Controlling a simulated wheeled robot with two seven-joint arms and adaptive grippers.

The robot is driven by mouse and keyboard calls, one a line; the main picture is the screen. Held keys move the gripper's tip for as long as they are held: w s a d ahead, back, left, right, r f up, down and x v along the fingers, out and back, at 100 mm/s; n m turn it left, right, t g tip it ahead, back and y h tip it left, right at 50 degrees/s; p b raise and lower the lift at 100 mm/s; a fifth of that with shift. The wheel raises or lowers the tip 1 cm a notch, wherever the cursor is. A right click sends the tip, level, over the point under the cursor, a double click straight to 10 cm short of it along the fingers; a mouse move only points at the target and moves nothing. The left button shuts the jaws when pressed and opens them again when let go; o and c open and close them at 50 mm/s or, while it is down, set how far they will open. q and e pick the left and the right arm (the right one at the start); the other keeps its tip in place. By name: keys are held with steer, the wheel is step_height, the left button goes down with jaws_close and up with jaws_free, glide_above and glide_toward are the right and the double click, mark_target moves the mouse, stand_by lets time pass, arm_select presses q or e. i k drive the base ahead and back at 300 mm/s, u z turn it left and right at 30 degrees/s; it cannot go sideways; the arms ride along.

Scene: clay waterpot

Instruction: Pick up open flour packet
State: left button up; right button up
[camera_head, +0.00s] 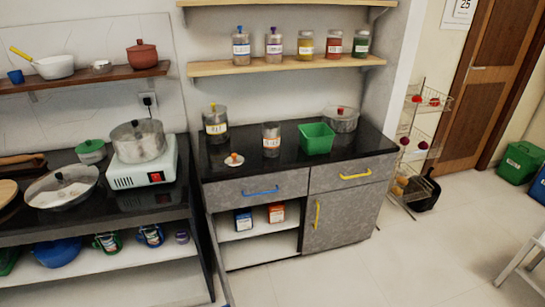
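Two small packets stand on the upper shelf inside the open cabinet under the middle counter. One is a blue packet (243,219) with a pale part, on the left. The other is an orange packet (276,213), to its right. They are too small to tell which is flour or whether either is open. Neither of my grippers is in view.
The open cabinet (262,252) has its door swung out at left. A blue-handled drawer (260,189) is above it. The black counter (345,147) holds jars, a green bin (316,138) and a pot (341,118). The floor (385,265) in front at right is clear.

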mark_target(276, 210)
steer(key=z, duration=0.5)
steer(key=k, duration=0.6)
steer(key=z, duration=0.5)
steer(key=i, duration=1.15)
steer(key=u, duration=1)
steer(key=i, duration=1.05)
steer(key=u, duration=1.2)
steer(key=i, duration=0.3)
steer(key=u, duration=0.25)
